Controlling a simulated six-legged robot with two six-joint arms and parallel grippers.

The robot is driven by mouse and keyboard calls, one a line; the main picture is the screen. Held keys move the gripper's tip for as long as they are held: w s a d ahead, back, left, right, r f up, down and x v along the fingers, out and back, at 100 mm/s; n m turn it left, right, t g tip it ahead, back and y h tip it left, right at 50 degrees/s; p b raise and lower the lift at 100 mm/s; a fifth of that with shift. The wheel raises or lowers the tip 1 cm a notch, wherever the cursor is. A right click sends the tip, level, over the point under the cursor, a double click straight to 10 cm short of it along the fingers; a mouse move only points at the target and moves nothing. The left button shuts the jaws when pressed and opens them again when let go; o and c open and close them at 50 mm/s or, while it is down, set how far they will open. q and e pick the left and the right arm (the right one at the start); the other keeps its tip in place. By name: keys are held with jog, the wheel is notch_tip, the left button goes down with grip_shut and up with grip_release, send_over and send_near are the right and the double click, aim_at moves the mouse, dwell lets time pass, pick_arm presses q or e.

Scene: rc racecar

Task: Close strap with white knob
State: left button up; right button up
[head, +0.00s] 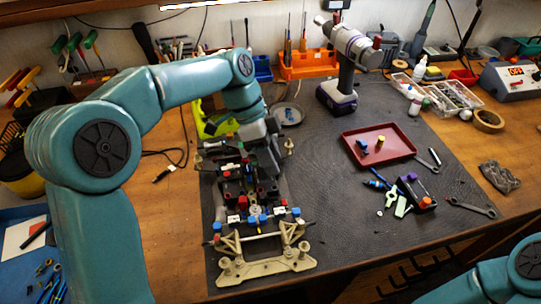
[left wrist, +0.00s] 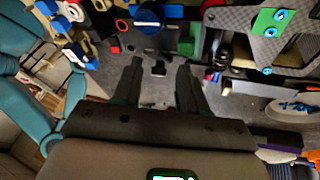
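The RC racecar (head: 262,262) stands on the dark mat, its beige bumper end facing me, with black, red, blue and white parts along its middle. Small white pieces (head: 254,210) show on it; I cannot tell which is the strap's white knob. My left gripper (left wrist: 160,68) reaches down over the car's far half in the head view. In the left wrist view its two dark fingers are apart with nothing between them. White and blue pieces (left wrist: 72,12) of the car show at upper left there. The strap is not clearly seen. My right gripper is out of view.
A red tray (head: 352,146) with small parts lies right of the car. A black block with coloured caps (head: 415,192), loose parts and wrenches (head: 472,207) lie nearby. A power drill (head: 342,80) stands behind. The mat's front right is clear.

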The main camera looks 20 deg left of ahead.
pick_arm(q)
jog(key=shift+s+r, duration=0.1)
jog(key=shift+s, duration=0.05)
grip_shut()
jog(key=shift+f+b, duration=0.2)
jog(key=shift+b, duration=0.15)
jog(key=h+b, duration=0.1)
jog(key=b, duration=0.1)
jog(key=t+b, duration=0.1)
jog(key=b, duration=0.1)
jog(key=shift+s+a+f+h, duration=0.2)
jog(key=shift+a+f+h, duration=0.2)
jog(key=shift+r+m+h+b, duration=0.25)
jog(key=shift+m+h+b, duration=0.05)
jog(key=shift+b, duration=0.1)
jog(key=shift+r, duration=0.1)
jog(key=shift+o, duration=0.2)
grip_release()
